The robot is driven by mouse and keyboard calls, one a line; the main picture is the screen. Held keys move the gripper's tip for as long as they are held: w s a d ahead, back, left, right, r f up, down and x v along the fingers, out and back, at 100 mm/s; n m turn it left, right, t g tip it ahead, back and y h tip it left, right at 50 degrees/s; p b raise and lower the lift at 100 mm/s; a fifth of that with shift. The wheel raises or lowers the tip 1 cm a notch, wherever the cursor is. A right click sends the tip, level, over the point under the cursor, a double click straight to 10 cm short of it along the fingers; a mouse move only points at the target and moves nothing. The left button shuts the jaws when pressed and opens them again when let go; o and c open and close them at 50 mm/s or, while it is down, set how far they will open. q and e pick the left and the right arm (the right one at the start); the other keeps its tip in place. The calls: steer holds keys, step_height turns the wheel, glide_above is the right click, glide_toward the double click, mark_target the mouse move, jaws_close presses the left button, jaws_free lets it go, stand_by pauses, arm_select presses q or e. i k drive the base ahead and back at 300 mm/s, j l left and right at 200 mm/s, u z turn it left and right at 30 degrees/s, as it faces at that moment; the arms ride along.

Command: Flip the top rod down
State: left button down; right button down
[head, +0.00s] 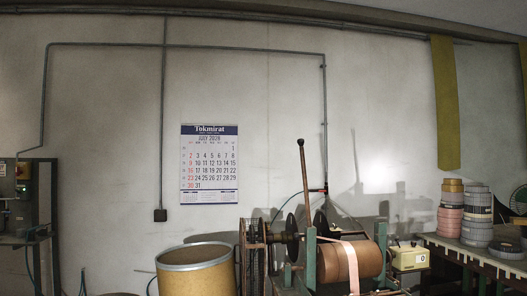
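The winding machine (306,250) stands at the lower middle of the head view. The rod's lower end is hidden behind the machine parts. Neither of my grippers shows in this view.
A tan drum (196,270) stands left of the machine. A small cream box (409,257) sits right of the roll. A table (478,257) at the right holds stacked tape rolls (477,213). A calendar (209,163) hangs on the wall.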

mark_target(301, 142)
steer(key=i+u, duration=0.3)
steer(key=i, duration=0.15)
steer(key=i+l+u, duration=0.1)
steer(key=i+u, duration=0.2)
steer(key=i, duration=0.2)
steer(key=i+l+u, duration=0.25)
steer(key=i, duration=0.2)
